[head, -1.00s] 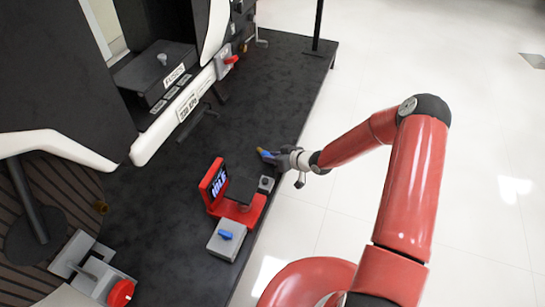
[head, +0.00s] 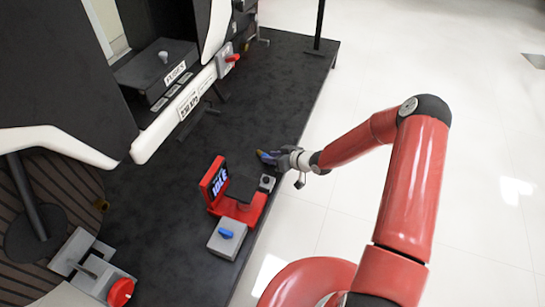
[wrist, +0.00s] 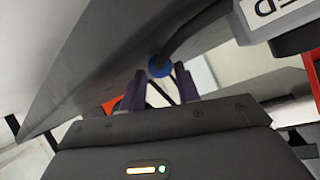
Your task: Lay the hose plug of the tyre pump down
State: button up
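The hose plug (head: 265,155) is a small blue piece with a brass-coloured tip, at the right edge of the dark deck. My gripper (head: 276,158) reaches in from the right and appears shut on it. In the wrist view the blue round plug (wrist: 160,66) sits between my two fingertips, with a dark hose running up and right from it. The red tyre pump (head: 245,212), its screen reading IDLE, stands just left of and nearer than my gripper. I cannot tell whether the plug touches the deck.
A grey box with a blue lever (head: 227,238) and a small grey block with a dark knob (head: 267,183) stand by the pump. The dark deck (head: 275,85) is clear beyond the plug. A black post (head: 318,25) rises at its far right corner.

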jog(key=s+d+r+h+p, duration=0.1)
jog(key=s+d+r+h, duration=0.25)
jog(key=d+r, duration=0.5)
jog(key=s+d+r+h+p, duration=0.2)
jog(key=d+r+h, duration=0.2)
jog(key=d+r, duration=0.4)
jog(key=s+d+r+m+h, duration=0.2)
jog(key=r, duration=0.3)
jog(key=s+d+r+m+h, duration=0.1)
jog(key=s+d+r+h, duration=0.15)
jog(key=r, duration=0.25)
jog(key=s+a+r+m, duration=0.1)
jog(key=s+r, duration=0.3)
jog(key=s, duration=0.3)
jog(key=s+a+r+m+y, duration=0.1)
jog(key=s+a+r+m, duration=0.1)
jog(key=s+r, duration=0.3)
jog(key=s+a+r+m+g, duration=0.1)
jog(key=s+r, duration=0.3)
jog(key=s, duration=0.6)
jog(key=shift+s+a+r+m+y, duration=0.2)
jog(key=shift+s+r+m+y, duration=0.1)
jog(key=shift+m+y, duration=0.1)
notch_tip(320, 180, up, 8)
jog(key=p, duration=0.8)
